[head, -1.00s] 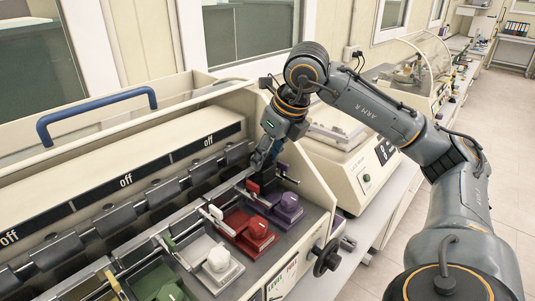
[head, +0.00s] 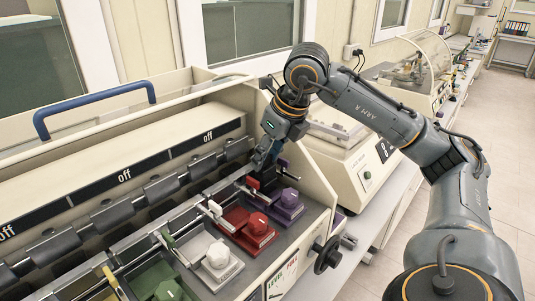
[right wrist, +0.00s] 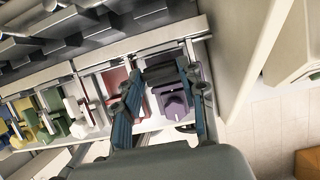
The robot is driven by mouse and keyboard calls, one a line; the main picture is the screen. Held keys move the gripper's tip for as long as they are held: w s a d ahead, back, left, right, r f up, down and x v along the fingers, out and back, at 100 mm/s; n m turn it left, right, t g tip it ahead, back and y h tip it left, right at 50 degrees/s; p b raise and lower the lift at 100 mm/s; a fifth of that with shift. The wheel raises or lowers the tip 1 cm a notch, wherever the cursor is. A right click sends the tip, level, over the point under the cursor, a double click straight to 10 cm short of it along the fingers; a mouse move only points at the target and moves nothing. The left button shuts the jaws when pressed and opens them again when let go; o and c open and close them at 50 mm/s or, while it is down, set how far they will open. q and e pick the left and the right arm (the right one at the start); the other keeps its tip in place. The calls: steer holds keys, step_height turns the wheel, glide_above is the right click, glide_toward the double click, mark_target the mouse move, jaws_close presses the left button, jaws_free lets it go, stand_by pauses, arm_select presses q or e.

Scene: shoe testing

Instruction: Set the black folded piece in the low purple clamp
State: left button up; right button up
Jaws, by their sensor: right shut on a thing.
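The low purple clamp (head: 287,206) is the rightmost of a row of coloured clamps in the machine's front trough. It also shows in the right wrist view (right wrist: 173,103), just beyond my fingers. My right gripper (head: 264,163) is just behind and above the purple clamp, pointing down. In the right wrist view its blue-grey fingers (right wrist: 158,72) stand either side of a dark piece, apparently the black folded piece (right wrist: 158,76), and are shut on it. Most of this piece is hidden by the gripper in the head view. Whether it touches the clamp I cannot tell. My left gripper is out of view.
Red (head: 247,230), white (head: 216,263) and green (head: 165,283) clamps stand in a row left of the purple one. A cream side wall (head: 310,180) rises close to its right. A black knob (head: 327,256) sticks out at the front right.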

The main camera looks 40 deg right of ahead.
steer(key=shift+f+b, duration=0.85)
steer(key=shift+f, duration=0.2)
steer(key=o, duration=1.2)
steer(key=v, duration=1.2)
steer(key=shift+r, duration=0.1)
